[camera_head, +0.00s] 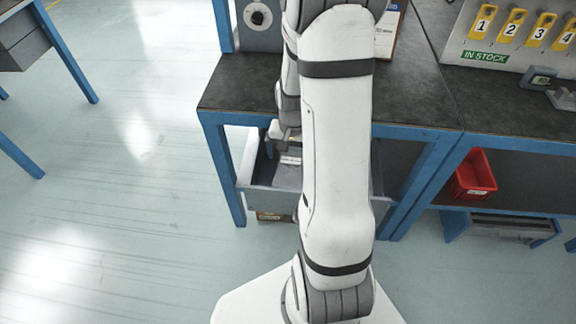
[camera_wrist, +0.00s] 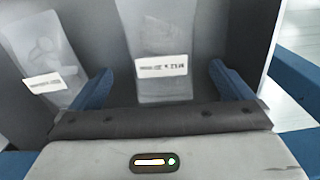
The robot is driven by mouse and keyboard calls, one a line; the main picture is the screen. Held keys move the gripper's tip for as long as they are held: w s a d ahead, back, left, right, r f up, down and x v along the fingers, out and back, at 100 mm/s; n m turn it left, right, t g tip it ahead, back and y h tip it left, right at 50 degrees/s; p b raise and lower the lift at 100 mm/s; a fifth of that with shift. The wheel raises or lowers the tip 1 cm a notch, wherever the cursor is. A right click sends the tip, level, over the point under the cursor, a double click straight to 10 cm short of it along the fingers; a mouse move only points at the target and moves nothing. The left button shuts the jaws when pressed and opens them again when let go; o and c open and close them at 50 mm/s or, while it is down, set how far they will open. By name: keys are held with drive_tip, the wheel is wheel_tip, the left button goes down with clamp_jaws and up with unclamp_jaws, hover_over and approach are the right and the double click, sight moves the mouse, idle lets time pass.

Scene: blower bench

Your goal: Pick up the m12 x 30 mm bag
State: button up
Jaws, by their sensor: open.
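A clear plastic bag with a white label (camera_wrist: 163,90) lies on the grey floor of an open drawer, between my fingers in the wrist view. Its label print is upside down and too blurred to read surely; it may be the m12 x 30 mm bag. A second clear bag (camera_wrist: 42,50) with a white label lies to its left, outside the left finger. My gripper (camera_wrist: 161,68) is open, with one blue finger on each side of the middle bag. I cannot tell how far above the bag the fingers are. In the head view my arm hides much of the drawer.
The open drawer (camera_head: 262,199) juts out below the dark bench top (camera_head: 240,88). Its wall (camera_wrist: 259,40) stands close to the right finger. A red bin (camera_head: 471,178) sits on the lower shelf at right. The pale floor (camera_head: 120,190) at left is clear.

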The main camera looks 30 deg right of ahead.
sight(291, 160)
drive_tip(key=f+b, duration=0.1)
drive_tip(key=f, duration=0.3)
drive_tip(key=shift+a+f, duration=0.2)
drive_tip(key=shift+s, duration=0.1)
drive_tip(key=c, duration=1.3)
drive_tip(key=shift+r, duration=0.15)
drive_tip(key=shift+c, duration=0.2)
